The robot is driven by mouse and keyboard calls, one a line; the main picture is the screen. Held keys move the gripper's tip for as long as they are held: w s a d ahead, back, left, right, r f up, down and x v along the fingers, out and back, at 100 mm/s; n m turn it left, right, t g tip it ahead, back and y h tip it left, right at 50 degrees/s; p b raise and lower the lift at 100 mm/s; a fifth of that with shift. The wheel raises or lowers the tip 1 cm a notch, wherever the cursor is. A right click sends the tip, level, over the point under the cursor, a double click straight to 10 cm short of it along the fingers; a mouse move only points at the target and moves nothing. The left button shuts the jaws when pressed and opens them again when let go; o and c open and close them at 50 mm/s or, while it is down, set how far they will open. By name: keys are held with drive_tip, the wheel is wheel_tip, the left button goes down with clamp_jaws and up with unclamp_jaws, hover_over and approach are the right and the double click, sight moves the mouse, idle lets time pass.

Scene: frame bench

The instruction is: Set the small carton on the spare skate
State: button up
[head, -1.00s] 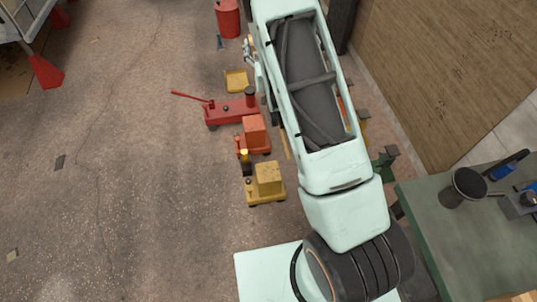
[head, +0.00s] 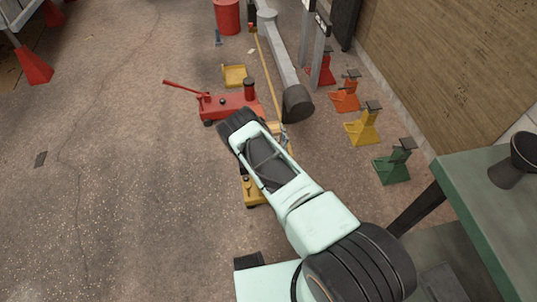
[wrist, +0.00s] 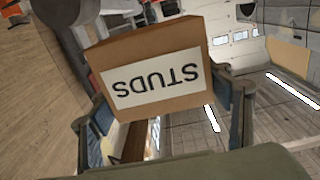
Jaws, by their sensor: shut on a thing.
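The small carton (wrist: 155,72) is brown with a white label reading STUDS, upside down in the wrist view. My gripper (wrist: 168,108) is shut on it, one finger at each side. In the head view my gripper (head: 283,137) shows only as a small grey part beyond my arm, near the red jack; the carton there is too hidden to make out. A low yellow skate (head: 250,192) is partly covered by my arm. A flat, empty yellow platform (head: 235,75) lies beyond the red jack; I cannot tell which is the spare skate.
A red floor jack (head: 228,105) with a long handle stands close to my arm. A grey beam (head: 282,62) ends close by. Red, orange (head: 345,97), yellow (head: 363,127) and green (head: 393,165) stands line the right. A green bench (head: 480,200) is at right. The left floor is open.

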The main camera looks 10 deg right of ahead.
drive_tip(key=f, duration=0.2)
drive_tip(key=s+f+b, duration=0.1)
drive_tip(key=f, duration=0.1)
drive_tip(key=s+f+b, duration=0.1)
drive_tip(key=f, duration=0.1)
drive_tip(key=shift+f, duration=0.3)
drive_tip(key=shift+f+b, duration=2.55)
drive_tip(key=shift+f, duration=0.7)
drive_tip(key=shift+f+b, duration=0.5)
drive_tip(key=shift+f, duration=0.1)
drive_tip(key=o, duration=1.9)
drive_tip(key=shift+c, duration=0.2)
drive_tip(key=shift+o, duration=0.6)
drive_tip(key=shift+s, duration=0.1)
drive_tip(key=shift+f, duration=0.1)
wheel_tip(320, 180, up, 10)
drive_tip(key=shift+r, duration=0.15)
